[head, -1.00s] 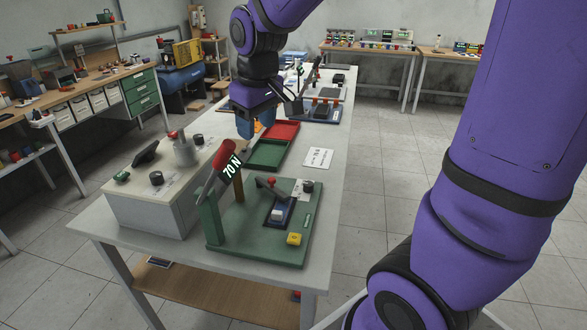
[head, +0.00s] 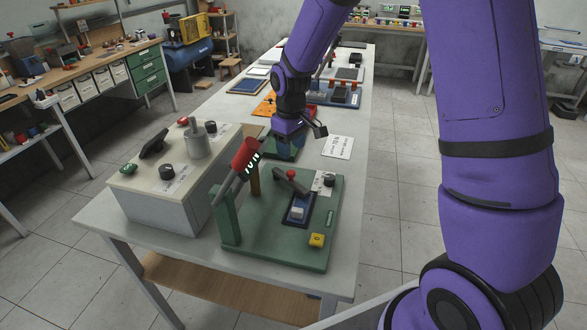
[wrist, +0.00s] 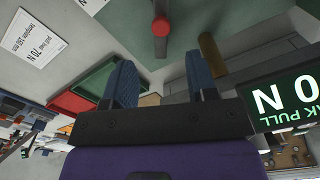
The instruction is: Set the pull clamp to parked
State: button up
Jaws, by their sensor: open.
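The green fixture plate (head: 265,243) lies at the near end of the bench. On it, a dark lever with a red knob (head: 291,174) seems to be the pull clamp; its lever leans up and left beside a blue block with a pale piece (head: 298,212). A red knob (wrist: 160,26) also shows at the top of the wrist view, ahead of my fingers. My gripper (head: 290,146) is open and empty, pointing down just beyond the plate. Its blue fingers (wrist: 162,84) stand apart, touching nothing visible. Fingertips are partly hidden in the head view.
A slanted red-ended display (head: 243,155) rises at the plate's left, near a brown post (wrist: 212,52). A yellow button (head: 317,240) sits at the front. A grey control box (head: 165,205) stands left. A white card (head: 338,147) lies right of my gripper.

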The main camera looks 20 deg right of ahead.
aim_at(291, 172)
notch_tip(291, 172, down, 8)
jog(key=shift+a+f, duration=0.1)
jog(key=shift+c, duration=0.4)
